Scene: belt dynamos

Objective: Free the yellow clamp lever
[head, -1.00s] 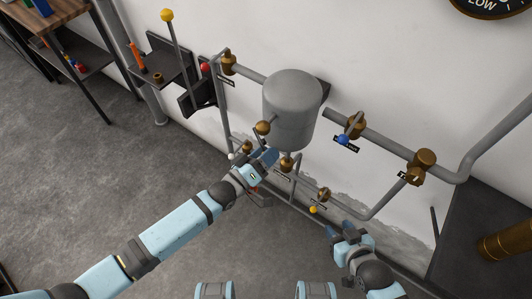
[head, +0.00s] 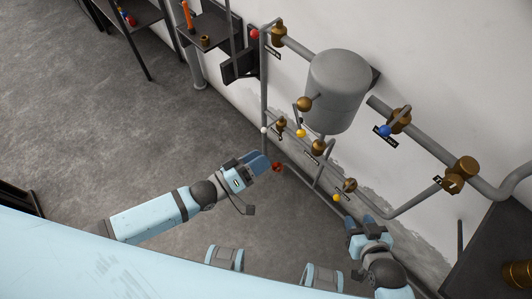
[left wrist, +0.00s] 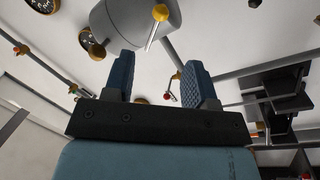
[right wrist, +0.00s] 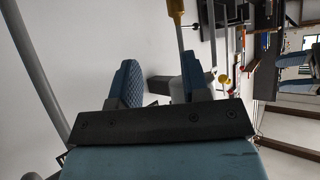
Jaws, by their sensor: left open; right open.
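Two yellow-knobbed levers show in the head view: one below the grey tank (head: 301,133), one lower right on the pipe (head: 337,198). I cannot tell which is the clamp lever. A yellow end (right wrist: 176,8) tops a rod in the right wrist view. My left gripper (head: 256,161) is open and empty, left of the upper yellow knob and apart from it. My right gripper (head: 364,224) is open and empty, below and right of the lower yellow knob.
The grey tank (head: 338,88) and pipes run along the wall. A red knob (head: 277,167) is close to my left fingertips; a white knob (head: 264,130) is above them. A blue knob (head: 385,131) sits right of the tank. A dark shelf (head: 212,38) is at upper left.

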